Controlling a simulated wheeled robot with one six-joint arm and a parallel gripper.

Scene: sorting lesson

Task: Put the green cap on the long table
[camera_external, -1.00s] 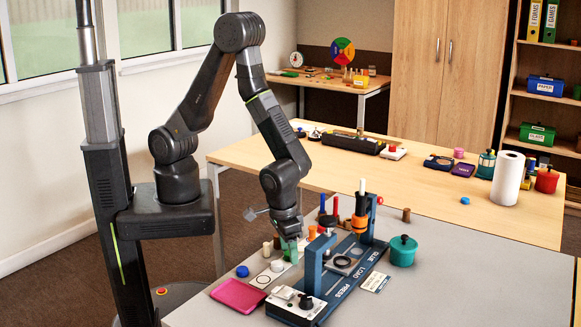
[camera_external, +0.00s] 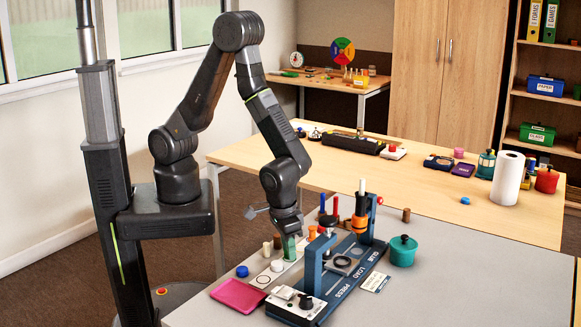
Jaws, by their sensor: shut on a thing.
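My gripper (camera_external: 289,236) points down over the near grey table, just left of the blue press fixture. It is shut on a small green thing (camera_external: 290,249), which I take to be the green cap; the fingers partly hide it. The long table (camera_external: 400,187) is the light wooden one behind the grey table. A pink cap (camera_external: 459,153) and a blue cap (camera_external: 466,200) sit at its right part.
The blue press fixture (camera_external: 345,270) stands right of my gripper, with upright posts and pens close by. A pink tray (camera_external: 238,295), a blue cap (camera_external: 242,271) and a teal pot (camera_external: 403,251) are on the grey table (camera_external: 460,275). The long table's middle is clear.

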